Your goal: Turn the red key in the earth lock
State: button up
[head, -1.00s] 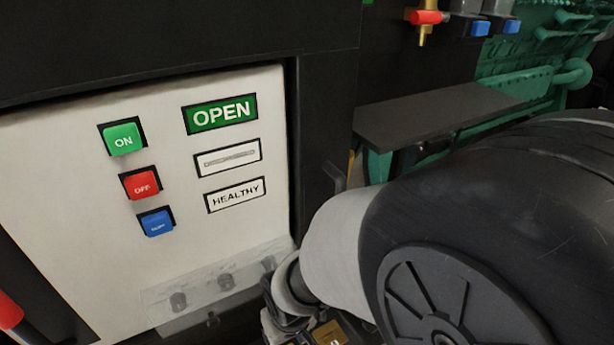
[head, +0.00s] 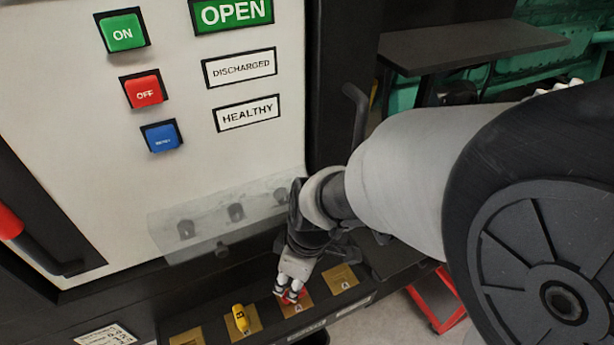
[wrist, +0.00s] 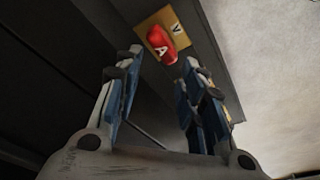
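The red key (wrist: 162,45), marked A, sits in a brass lock plate (wrist: 177,22) in the wrist view. My gripper (wrist: 160,68) is open, with one finger on each side of the view and nothing between them. The key shows just beyond the gap between the fingertips; I cannot tell whether they touch it. In the head view, my gripper (head: 287,293) is low at the row of brass plates and hides most of the red key (head: 304,296). Its plate (head: 297,309) shows around the fingertips. The plate's lettering is too small to read there.
A yellow key (head: 240,318) stands in the plate to the left. Another brass plate (head: 341,281) lies to the right. A clear cover (head: 225,222) over several dark knobs juts out above the row. The panel (head: 230,160) has ON, OFF and blue buttons, and labels OPEN, DISCHARGED, HEALTHY.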

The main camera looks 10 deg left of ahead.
jog(key=n, duration=0.2)
jog(key=shift+n+g, duration=0.3)
jog(key=shift+n, duration=0.1)
jog(key=n+b, duration=0.3)
jog(key=shift+w+d+f+g, duration=0.2)
jog(key=shift+w+f+g, duration=0.1)
jog(key=shift+f, duration=0.1)
jog(key=n, duration=0.1)
jog(key=n+b, duration=0.1)
jog(key=n, duration=0.1)
jog(key=shift+d+f+g, duration=0.1)
jog(key=shift+d+g, duration=0.2)
jog(key=shift+n, duration=0.3)
jog(key=b+x, duration=0.4)
jog(key=x, duration=0.1)
jog(key=shift+c, duration=0.6)
grip_shut()
jog(key=shift+h, duration=0.3)
